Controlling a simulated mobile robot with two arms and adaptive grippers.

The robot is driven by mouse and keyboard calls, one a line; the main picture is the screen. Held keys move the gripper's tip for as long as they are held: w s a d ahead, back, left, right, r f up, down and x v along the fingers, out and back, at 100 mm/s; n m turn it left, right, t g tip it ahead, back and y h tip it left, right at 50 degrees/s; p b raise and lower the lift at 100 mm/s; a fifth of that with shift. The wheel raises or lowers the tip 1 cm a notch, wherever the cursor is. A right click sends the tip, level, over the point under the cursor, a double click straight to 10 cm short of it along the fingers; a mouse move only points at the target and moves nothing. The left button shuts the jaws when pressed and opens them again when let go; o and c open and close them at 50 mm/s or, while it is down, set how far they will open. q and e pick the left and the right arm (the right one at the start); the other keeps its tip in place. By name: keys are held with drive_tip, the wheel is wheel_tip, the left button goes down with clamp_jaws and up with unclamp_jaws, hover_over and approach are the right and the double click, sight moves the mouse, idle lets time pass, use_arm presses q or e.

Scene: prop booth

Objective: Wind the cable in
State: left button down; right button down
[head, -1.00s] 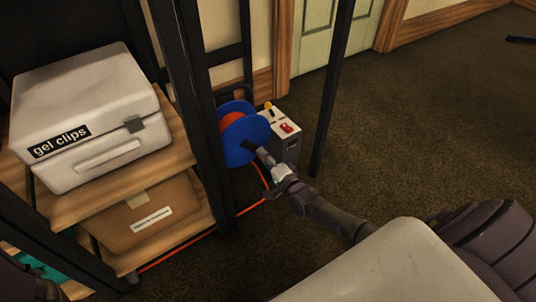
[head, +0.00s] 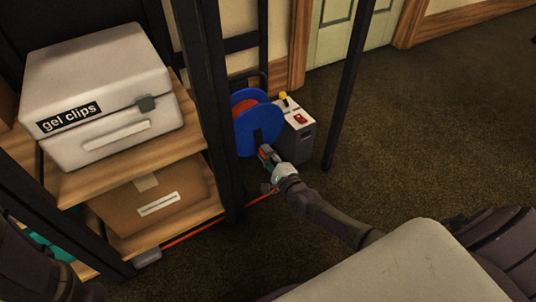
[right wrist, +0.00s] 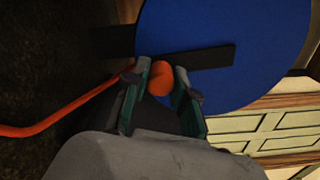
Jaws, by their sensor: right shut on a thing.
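A cable reel (head: 257,125) with blue discs and red-orange cable wound between them stands on the floor behind the dark post in the head view. In the right wrist view its blue disc (right wrist: 225,20) fills the top, with a black crank bar (right wrist: 205,57) across it. My right gripper (head: 266,153) is shut on the orange crank knob (right wrist: 160,78), which sits between its fingers. The orange cable (head: 190,236) runs along the floor past the shelf; it also shows in the right wrist view (right wrist: 55,118). My left gripper is not in view.
A grey box (head: 300,135) with a red switch and a yellow knob stands right of the reel. Dark posts (head: 350,85) frame it. At left, a wooden shelf (head: 90,180) holds a white "gel clips" case (head: 105,90) and a cardboard box (head: 150,205). Floor at right is clear.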

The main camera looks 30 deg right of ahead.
idle(0.3)
drive_tip(key=c, duration=0.9)
unclamp_jaws()
drive_tip(key=s, duration=0.8)
drive_tip(key=s+d, duration=0.1)
drive_tip(key=s, duration=0.3)
